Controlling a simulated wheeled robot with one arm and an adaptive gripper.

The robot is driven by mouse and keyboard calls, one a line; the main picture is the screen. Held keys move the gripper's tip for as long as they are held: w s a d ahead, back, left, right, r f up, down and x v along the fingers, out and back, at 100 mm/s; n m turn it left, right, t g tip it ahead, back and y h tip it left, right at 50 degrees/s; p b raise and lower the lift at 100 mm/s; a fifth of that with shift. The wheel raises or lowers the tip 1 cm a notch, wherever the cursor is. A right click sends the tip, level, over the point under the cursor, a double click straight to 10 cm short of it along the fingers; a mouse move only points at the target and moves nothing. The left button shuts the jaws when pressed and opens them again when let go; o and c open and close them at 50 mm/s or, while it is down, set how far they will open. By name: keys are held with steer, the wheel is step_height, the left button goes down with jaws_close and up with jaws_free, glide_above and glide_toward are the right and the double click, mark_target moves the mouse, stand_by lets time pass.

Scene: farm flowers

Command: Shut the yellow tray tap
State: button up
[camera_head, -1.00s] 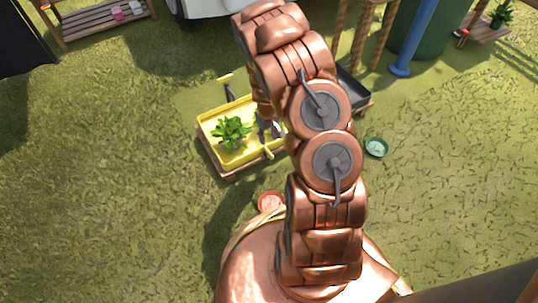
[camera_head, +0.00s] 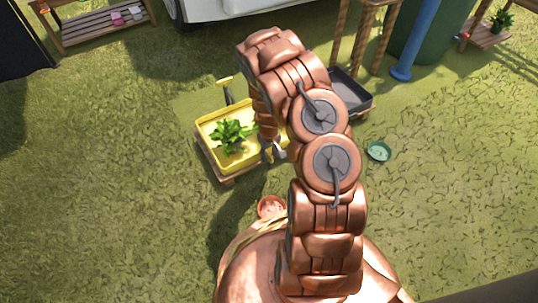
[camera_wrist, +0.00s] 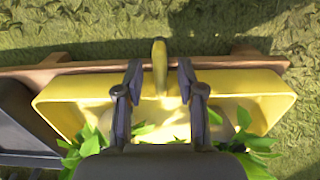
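The yellow tray (camera_head: 207,150) stands on a wooden base in the head view, left of my arm, with green leafy plants in it. In the wrist view its yellow rim (camera_wrist: 75,87) spans the picture. The yellow tap (camera_wrist: 159,66) sticks out over the rim at the top middle and lies between my two fingers. My gripper (camera_wrist: 160,70) is open, with a visible gap on each side of the tap. In the head view my gripper (camera_head: 272,151) is at the tray's near right side, where my arm hides part of the tray and most of the tap.
A dark grey tray (camera_head: 350,92) stands right of the yellow one, close beside it in the wrist view (camera_wrist: 25,125). A green dish (camera_head: 379,151) and a reddish pot (camera_head: 270,206) are on the grass. A yellow-handled item (camera_head: 224,82) stands behind the yellow tray. Grass at left is clear.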

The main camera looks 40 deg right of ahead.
jaws_close()
stand_by(0.3)
steer(key=shift+r+p, duration=0.15)
steer(key=shift+p, duration=0.25)
steer(key=shift+r+m+p, duration=0.1)
steer(key=shift+m+p, duration=0.95)
steer(key=shift+m, duration=0.05)
steer(key=m+p, duration=0.1)
steer(key=m, duration=0.1)
steer(key=shift+m+p, duration=0.4)
steer(key=m+p, duration=0.1)
steer(key=m, duration=0.5)
steer(key=shift+f, duration=0.2)
steer(key=m, duration=0.6)
steer(key=shift+m, duration=0.4)
